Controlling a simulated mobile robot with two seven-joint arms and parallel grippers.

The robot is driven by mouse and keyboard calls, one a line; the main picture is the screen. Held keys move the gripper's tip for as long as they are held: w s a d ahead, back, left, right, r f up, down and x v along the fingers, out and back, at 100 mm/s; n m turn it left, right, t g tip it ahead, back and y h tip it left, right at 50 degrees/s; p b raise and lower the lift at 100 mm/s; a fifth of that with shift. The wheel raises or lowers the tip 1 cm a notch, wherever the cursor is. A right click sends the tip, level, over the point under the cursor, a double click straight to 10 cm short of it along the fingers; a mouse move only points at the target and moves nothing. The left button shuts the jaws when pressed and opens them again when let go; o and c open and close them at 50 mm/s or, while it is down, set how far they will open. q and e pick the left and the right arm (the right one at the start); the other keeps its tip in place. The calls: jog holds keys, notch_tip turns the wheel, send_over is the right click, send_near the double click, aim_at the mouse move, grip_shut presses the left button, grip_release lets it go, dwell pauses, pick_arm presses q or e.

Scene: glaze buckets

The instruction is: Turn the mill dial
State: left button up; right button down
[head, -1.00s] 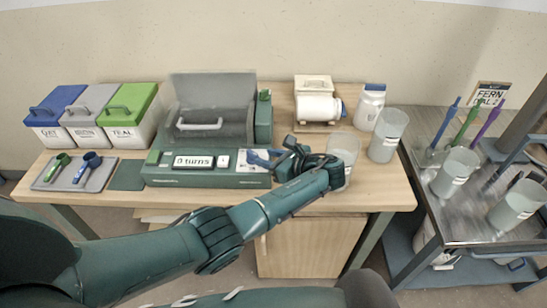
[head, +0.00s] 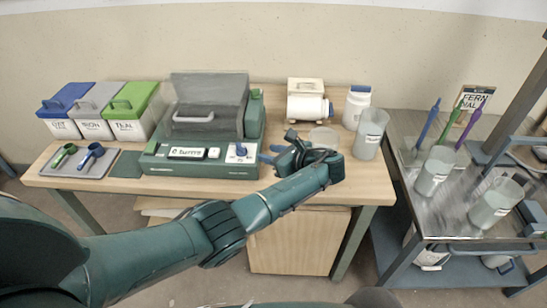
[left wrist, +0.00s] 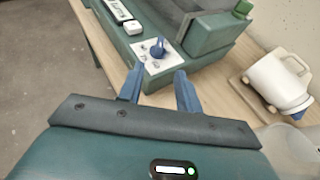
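The green mill (head: 163,163) stands on the wooden table with its grey lid and a display (head: 187,153) reading 0 turns. Its blue dial (head: 240,149) sits on a white plate at the right of the front panel. In the left wrist view the dial (left wrist: 159,48) lies just beyond and between my fingertips. My left gripper (head: 277,148) is open and empty, right of the dial and apart from it. Its two blue fingers also show in the left wrist view (left wrist: 159,82). My right gripper is not in view. A card (head: 477,98) at the back right reads FERN, DIAL 2.
Lidded bins in blue (head: 62,128), grey (head: 95,128) and green (head: 128,130) stand left, behind a tray (head: 84,174) with two scoops. A white jar mill (head: 307,105), a jar (head: 356,105) and clear beakers (head: 367,145) stand right. A metal cart (head: 420,215) adjoins.

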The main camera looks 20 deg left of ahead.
pick_arm(q)
jog(key=shift+s+d+r, duration=0.15)
jog(key=shift+d+r, duration=0.05)
jog(key=shift+d, duration=0.1)
dwell(0.4)
jog(key=s+d+f+n+g+h, duration=0.1)
jog(key=s+f+n+h, duration=0.4)
jog(key=s, duration=0.4)
jog(key=s+d+f+n+g+h, duration=0.25)
jog(key=s+f+n, duration=0.25)
jog(key=s+f, duration=0.3)
jog(key=s+a+r+n+t+h, duration=0.1)
jog(key=s+r+n+h, duration=0.1)
jog(key=s+r+n, duration=0.3)
jog(key=s+a+r+n+h, duration=0.1)
jog(key=s+r+n+h, duration=0.1)
jog(key=s, duration=0.6)
jog(key=s+a+r+n+t+h, duration=0.1)
jog(key=s+a+r+n, duration=0.1)
jog(key=s+r+n, duration=0.3)
jog(key=w+d+f+m+t+h, duration=0.1)
jog(key=w+d+f+t, duration=0.1)
jog(key=f, duration=0.4)
jog(key=w+d+f+m+t+h, duration=0.1)
jog(key=w+d+f+t+h, duration=0.1)
jog(key=f, duration=0.4)
jog(key=shift+w+d+t, duration=0.3)
jog(key=shift+d+t, duration=0.6)
jog(key=shift+t, duration=0.05)
jog(key=shift+f, duration=0.1)
